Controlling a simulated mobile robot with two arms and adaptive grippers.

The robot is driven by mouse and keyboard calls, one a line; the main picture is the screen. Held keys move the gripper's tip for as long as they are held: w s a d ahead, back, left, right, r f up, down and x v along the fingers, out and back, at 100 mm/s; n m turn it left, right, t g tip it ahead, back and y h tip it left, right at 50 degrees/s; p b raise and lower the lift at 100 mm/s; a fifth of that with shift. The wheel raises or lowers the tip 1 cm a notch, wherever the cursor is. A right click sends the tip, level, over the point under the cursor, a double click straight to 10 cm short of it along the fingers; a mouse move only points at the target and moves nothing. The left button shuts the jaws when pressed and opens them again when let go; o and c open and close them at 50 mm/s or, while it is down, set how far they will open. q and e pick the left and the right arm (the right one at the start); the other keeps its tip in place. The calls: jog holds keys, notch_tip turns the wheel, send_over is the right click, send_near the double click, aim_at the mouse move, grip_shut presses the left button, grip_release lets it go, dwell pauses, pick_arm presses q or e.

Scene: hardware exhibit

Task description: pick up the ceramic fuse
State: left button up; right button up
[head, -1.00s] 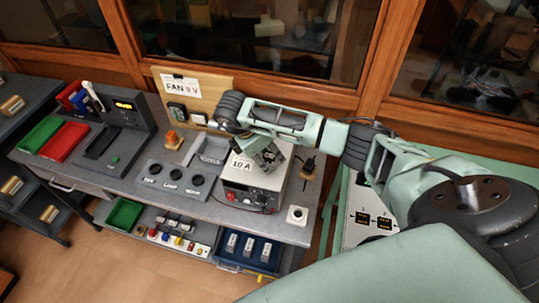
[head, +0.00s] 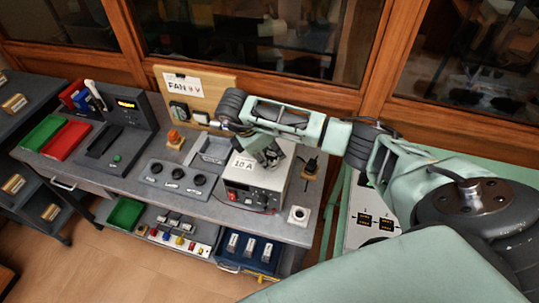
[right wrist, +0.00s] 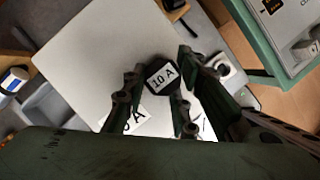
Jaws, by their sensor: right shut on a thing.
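The ceramic fuse (right wrist: 161,76) shows in the right wrist view as a small dark body with a white "10 A" label on its end. It sits between the fingers of my right gripper (right wrist: 158,90), which is shut on it. In the head view the right gripper (head: 270,158) is over the pale top of the power supply box (head: 258,180); the fuse cannot be made out there. A white card (head: 243,163) marked "10 A" lies on that top, partly covered by the fingers in the wrist view. My left gripper is not in view.
The grey bench also holds a panel with three knobs (head: 178,177), an orange-topped lamp (head: 175,138), a "FAN" board (head: 222,85), and red (head: 65,142) and green (head: 42,131) trays. A round white socket (head: 299,214) stands at the front right corner. A blue bin (head: 247,268) is below.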

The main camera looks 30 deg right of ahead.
aim_at(270, 154)
jog(key=shift+r+b, duration=0.3)
jog(key=shift+r, duration=0.05)
jog(key=r+b, duration=0.1)
jog(key=r, duration=0.2)
jog(key=shift+s+d+b, duration=0.15)
jog(key=shift+d+b, duration=0.05)
jog(key=shift+b, duration=0.15)
jog(key=s+d+r, duration=0.3)
jog(key=s+r, duration=0.3)
jog(key=s, duration=0.4)
jog(key=shift+s+d+r, duration=0.3)
jog(key=shift+d+r, duration=0.1)
